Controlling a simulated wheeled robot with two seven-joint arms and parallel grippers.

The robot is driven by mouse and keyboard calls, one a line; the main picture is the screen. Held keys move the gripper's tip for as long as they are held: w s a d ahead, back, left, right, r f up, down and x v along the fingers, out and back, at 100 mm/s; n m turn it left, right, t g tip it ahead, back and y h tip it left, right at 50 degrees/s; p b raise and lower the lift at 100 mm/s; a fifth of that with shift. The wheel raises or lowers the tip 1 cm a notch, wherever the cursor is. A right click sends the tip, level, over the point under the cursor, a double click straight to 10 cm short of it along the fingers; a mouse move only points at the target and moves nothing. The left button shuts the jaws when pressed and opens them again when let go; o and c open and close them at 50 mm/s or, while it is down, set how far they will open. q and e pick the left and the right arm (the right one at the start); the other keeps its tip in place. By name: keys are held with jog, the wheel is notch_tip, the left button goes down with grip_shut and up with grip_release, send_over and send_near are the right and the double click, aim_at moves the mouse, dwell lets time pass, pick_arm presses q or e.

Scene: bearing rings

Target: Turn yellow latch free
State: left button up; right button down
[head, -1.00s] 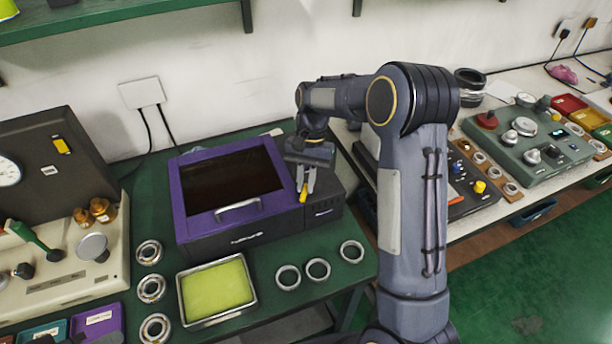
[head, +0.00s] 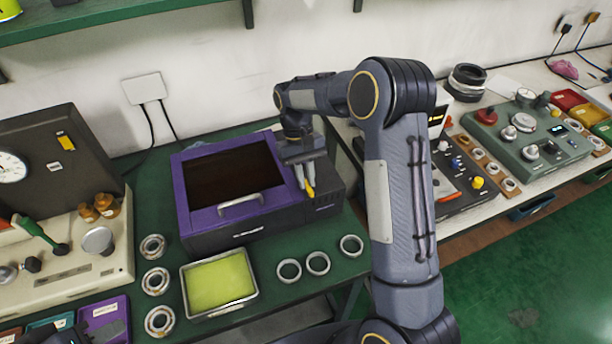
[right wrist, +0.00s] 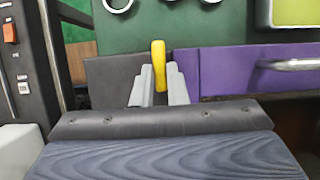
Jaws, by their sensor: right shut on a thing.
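The yellow latch (head: 310,190) is at the right front of a dark box with a purple-framed lid (head: 187,205) and a metal handle (head: 241,206). My right gripper (head: 305,187) reaches down to it from above. In the right wrist view the yellow latch (right wrist: 159,62) stands upright between the two grey fingers of the right gripper (right wrist: 159,88), which are shut on it. The latch's lower part is hidden between the fingers. The lid looks closed. A dark part of my left gripper (head: 75,336) shows at the bottom left edge, and its fingers are unclear.
A yellow-green tray (head: 187,297) lies in front of the box. Several bearing rings (head: 318,263) lie beside the tray on the green bench. A beige instrument (head: 75,275) stands at left. Control panels (head: 520,140) stand on the white bench at right.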

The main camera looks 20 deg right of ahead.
dwell(0.4)
jog(key=c, duration=1.4)
grip_release()
jog(key=shift+c, duration=0.2)
jog(key=v, duration=0.8)
jog(key=shift+b, duration=0.45)
jog(key=shift+f, duration=0.1)
